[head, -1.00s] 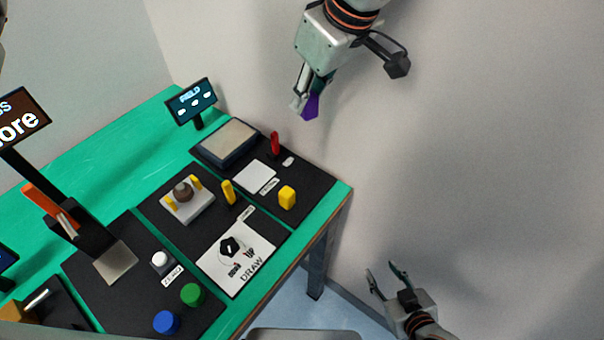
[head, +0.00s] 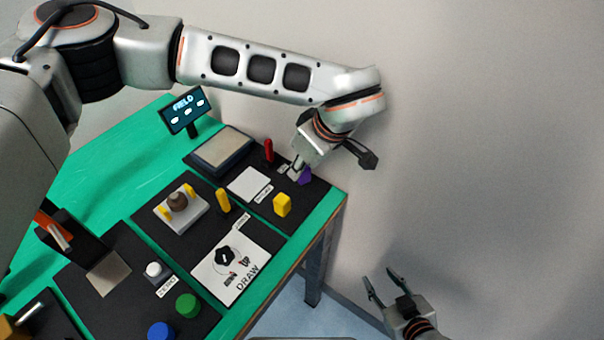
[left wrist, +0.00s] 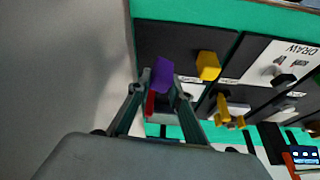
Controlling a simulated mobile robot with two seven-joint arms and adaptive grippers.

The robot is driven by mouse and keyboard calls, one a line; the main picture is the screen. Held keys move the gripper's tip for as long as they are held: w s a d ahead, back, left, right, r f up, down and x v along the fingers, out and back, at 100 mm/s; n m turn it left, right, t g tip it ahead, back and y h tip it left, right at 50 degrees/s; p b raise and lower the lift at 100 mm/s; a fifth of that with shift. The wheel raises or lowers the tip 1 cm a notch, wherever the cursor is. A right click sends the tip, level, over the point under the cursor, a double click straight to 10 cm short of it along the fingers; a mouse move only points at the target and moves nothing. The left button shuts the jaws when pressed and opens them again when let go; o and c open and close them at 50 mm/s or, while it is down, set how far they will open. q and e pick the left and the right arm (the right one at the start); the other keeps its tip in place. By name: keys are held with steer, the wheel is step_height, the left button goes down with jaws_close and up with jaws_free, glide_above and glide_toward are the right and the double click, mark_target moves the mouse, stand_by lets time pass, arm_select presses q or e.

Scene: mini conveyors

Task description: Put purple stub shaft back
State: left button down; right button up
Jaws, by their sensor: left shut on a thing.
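The purple stub shaft (head: 304,176) is between the fingers of my left gripper (head: 297,168), which is shut on it. In the head view it appears at the far right part of the black mat (head: 315,190), close to the mat. I cannot tell whether it touches the mat. In the left wrist view the purple shaft (left wrist: 162,74) sticks out past the fingertips, with the red peg (left wrist: 150,104) behind it, partly hidden by the fingers. My right gripper (head: 385,287) is open and empty, off the table at the lower right.
A yellow block (head: 282,205) stands near the shaft, and a red peg (head: 268,150) stands to its left. A white plate (head: 248,183), a grey-topped pad (head: 222,150) and the FIELD screen (head: 187,110) are close by. The table edge (head: 338,207) lies to the right.

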mark_target(302, 176)
arm_select(q)
steer(key=shift+f, duration=1.55)
steer(key=shift+f, duration=0.2)
steer(key=c, duration=1.8)
jaws_free()
steer(key=shift+c, duration=0.2)
steer(key=shift+r, duration=0.1)
steer(key=shift+r, duration=0.2)
steer(key=v, duration=1.2)
steer(key=shift+s+f, duration=0.15)
